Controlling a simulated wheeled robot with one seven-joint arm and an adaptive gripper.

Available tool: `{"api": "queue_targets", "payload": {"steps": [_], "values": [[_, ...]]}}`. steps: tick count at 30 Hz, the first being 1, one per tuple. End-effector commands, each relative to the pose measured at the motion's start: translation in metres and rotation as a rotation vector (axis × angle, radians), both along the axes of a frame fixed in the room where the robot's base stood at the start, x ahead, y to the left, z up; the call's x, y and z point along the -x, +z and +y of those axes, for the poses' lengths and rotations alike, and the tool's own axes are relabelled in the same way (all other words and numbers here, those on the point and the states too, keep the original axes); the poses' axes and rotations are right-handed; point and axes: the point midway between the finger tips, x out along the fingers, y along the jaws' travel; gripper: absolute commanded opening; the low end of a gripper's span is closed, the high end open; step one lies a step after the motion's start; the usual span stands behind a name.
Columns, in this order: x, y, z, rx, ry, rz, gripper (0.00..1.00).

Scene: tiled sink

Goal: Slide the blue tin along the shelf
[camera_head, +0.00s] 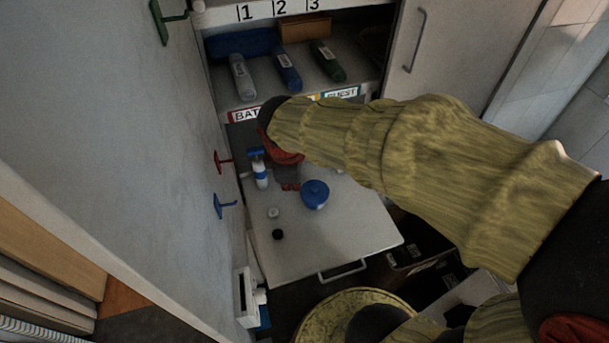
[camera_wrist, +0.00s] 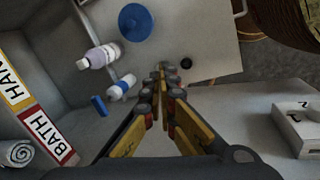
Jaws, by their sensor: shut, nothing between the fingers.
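The blue tin (camera_head: 315,193) is round with a blue lid and stands on the pale pull-out shelf (camera_head: 345,232), near its middle. In the wrist view the tin (camera_wrist: 135,22) shows from above as a blue disc near the top edge. My gripper (camera_head: 290,187) hangs over the shelf just left of the tin in the head view, partly hidden by my own arm. In the wrist view my gripper (camera_wrist: 165,72) has its fingertips together with nothing between them. A gap shows there between the fingertips and the tin; I cannot tell their exact height.
A small white item (camera_head: 273,212) and a black one (camera_head: 278,234) sit at the shelf's near left. Rolled towels (camera_head: 287,70) lie behind. The shelf's right side is clear.

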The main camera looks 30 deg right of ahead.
Motion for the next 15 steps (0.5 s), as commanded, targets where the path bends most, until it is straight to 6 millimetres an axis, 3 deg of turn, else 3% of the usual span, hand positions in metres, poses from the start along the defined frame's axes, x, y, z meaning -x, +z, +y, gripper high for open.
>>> {"api": "queue_targets", "payload": {"steps": [3, 7, 15], "values": [[-0.027, -0.021, -0.007, 0.096, 0.295, 0.131, 0.0], [-0.045, -0.047, -0.012, 0.159, 0.553, 0.233, 0.0], [-0.055, -0.078, -0.016, 0.197, 0.755, 0.31, 0.0]]}}
